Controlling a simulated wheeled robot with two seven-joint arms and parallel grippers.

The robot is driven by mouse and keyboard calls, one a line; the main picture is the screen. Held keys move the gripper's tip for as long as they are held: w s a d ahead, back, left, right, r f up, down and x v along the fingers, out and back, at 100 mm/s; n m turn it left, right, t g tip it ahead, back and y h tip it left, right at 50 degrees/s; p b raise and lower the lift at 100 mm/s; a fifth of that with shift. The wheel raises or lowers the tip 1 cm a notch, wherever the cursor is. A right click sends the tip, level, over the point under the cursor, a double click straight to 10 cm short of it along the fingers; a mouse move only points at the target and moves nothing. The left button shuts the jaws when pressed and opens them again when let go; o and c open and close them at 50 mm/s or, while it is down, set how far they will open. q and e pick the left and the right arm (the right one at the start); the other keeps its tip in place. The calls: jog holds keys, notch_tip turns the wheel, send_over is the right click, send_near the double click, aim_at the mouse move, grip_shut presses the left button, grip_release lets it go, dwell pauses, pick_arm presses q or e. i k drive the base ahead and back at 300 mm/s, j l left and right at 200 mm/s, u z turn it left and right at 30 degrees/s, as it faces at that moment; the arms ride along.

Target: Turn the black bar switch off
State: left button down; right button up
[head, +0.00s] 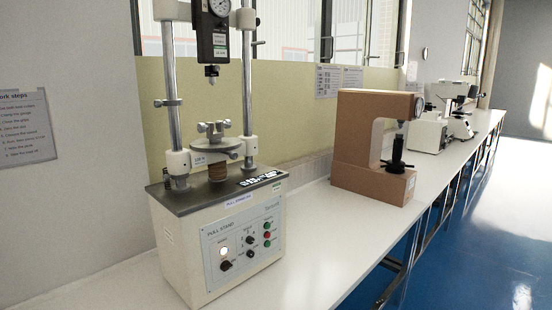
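The pull stand (185,270) is a cream box with a grey top and two upright posts, at the left of the bench. Its front panel (212,240) carries a black bar switch (226,266) at the lower left, below a lit white lamp (224,251). Another black knob (250,240) and a smaller dark control (250,254) sit to its right. The switch's exact angle is too small to tell. Neither of my grippers shows in the head view.
Green and red buttons (267,233) line the panel's right side. A brown hardness tester (350,150) stands to the right on the white bench (300,250). The bench before the panel is clear; blue floor (480,260) lies right.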

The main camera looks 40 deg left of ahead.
aim_at(225, 266)
jog(key=u, duration=1.15)
